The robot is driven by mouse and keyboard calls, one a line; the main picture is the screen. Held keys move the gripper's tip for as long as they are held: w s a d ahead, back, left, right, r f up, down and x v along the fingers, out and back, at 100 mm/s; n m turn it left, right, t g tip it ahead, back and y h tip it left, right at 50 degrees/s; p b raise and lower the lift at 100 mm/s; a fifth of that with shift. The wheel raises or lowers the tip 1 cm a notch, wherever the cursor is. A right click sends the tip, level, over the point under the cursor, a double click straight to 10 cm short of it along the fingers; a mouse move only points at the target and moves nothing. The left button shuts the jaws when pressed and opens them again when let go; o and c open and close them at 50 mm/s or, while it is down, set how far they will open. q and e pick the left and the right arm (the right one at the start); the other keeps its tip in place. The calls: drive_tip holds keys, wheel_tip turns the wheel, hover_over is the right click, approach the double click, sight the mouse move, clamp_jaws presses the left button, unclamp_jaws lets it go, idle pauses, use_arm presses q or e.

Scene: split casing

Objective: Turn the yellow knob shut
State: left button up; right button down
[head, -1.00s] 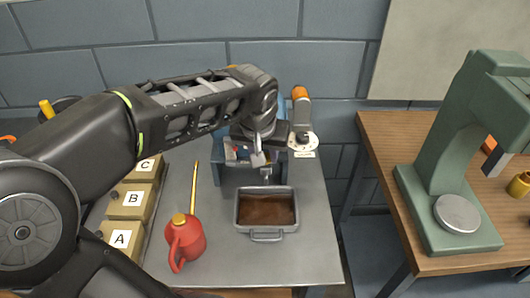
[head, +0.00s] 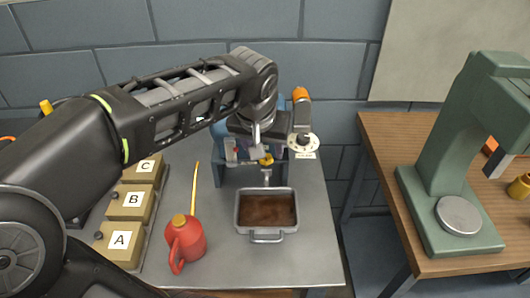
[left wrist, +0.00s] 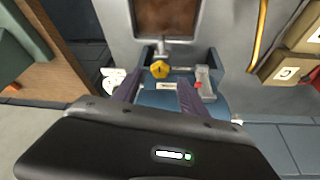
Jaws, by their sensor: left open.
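The yellow knob (head: 266,160) sits on the front of the blue casing (head: 222,174), above the metal pan. It also shows in the left wrist view (left wrist: 160,69), just beyond the fingertips and slightly left of the picture's middle. My left gripper (left wrist: 157,88) is open, its two dark fingers apart with nothing between them. In the head view my left gripper (head: 256,142) is over the casing, just behind and above the knob, partly hidden by its own wrist. Whether a finger touches the knob I cannot tell. My right gripper is not in view.
A metal pan (head: 268,234) of brown liquid stands below the knob. A red oil can (head: 186,241) with a long yellow spout and boxes A, B and C (head: 120,240) stand left. A green press (head: 433,165) stands on the wooden table at right.

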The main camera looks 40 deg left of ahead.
use_arm(q)
drive_tip(key=shift+v, duration=2.15)
